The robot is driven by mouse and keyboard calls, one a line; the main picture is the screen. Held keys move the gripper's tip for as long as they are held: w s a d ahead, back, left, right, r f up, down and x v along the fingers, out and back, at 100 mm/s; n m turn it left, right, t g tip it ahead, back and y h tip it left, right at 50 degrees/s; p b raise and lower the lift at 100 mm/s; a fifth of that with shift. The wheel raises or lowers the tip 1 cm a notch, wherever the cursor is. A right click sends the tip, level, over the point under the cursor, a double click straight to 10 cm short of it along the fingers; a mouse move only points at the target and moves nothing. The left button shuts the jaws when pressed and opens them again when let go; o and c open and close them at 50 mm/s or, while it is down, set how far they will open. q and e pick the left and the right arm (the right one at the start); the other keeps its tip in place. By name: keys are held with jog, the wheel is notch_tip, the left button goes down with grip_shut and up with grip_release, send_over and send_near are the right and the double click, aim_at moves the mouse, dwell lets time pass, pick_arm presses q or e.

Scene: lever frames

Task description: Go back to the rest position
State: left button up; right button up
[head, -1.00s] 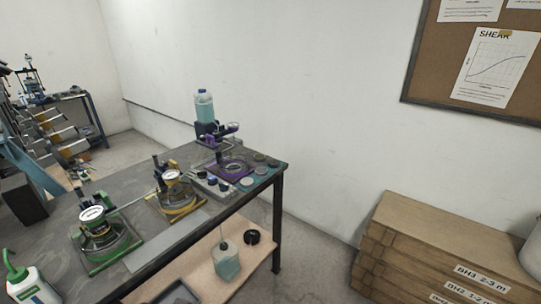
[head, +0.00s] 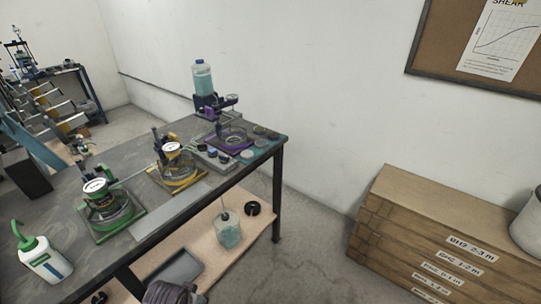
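Neither of my grippers shows in the head view, and no part of my arms can be made out for sure. The work table (head: 185,212) stands at the left. On it are three lever frame devices: a green one (head: 108,212), a yellow one (head: 172,170) and a purple one (head: 228,140). No gripper is seen touching any of them.
A white squeeze bottle (head: 45,262) with a green top stands on the table's near left. The lower shelf holds a clear bottle (head: 228,232) and a grey tray (head: 175,270). Wooden boxes (head: 440,225) stand at the right. Floor (head: 300,265) between is clear.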

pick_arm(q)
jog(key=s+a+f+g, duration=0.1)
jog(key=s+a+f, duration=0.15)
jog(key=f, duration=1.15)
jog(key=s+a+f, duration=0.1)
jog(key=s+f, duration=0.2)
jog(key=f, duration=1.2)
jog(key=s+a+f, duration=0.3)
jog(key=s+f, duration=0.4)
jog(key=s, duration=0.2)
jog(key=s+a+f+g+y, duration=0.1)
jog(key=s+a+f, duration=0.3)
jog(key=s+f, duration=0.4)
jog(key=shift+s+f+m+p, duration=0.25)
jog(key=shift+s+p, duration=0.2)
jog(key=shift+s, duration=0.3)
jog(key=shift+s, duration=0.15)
